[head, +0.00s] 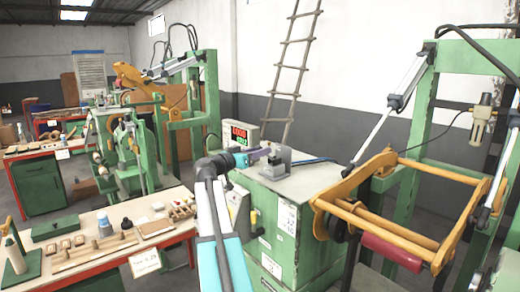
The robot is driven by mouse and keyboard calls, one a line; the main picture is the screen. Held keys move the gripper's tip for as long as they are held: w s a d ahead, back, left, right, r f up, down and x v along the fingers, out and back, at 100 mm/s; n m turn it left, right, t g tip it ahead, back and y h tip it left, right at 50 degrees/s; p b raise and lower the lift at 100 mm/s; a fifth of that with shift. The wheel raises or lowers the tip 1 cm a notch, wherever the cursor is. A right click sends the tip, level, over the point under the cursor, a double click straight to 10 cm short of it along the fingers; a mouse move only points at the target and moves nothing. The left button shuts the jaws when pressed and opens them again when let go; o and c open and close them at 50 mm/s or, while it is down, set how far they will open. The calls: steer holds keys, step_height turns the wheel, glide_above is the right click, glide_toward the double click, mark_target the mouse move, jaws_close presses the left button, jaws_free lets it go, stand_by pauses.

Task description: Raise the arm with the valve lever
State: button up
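A grey valve block (276,168) stands on top of the green machine cabinet (262,232) in the middle of the head view. My gripper (259,155) is at the left side of the valve block, close to its top. The valve lever is too small and too covered to make out, and I cannot tell whether my gripper touches it. The fingers are too small to show whether they are open or shut. The yellow-orange machine arm (335,208) at the right slopes down toward the front, with a dark red roller (391,251) under it.
A green frame (411,165) with a pneumatic cylinder (405,82) stands behind the machine arm. A red-edged workbench (186,234) with small wooden parts is at the left. A display box (240,133) stands behind my gripper. The cabinet top's right side (320,178) is mostly clear.

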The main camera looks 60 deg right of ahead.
steer(key=shift+s+d, duration=0.1)
steer(key=shift+d, duration=0.6)
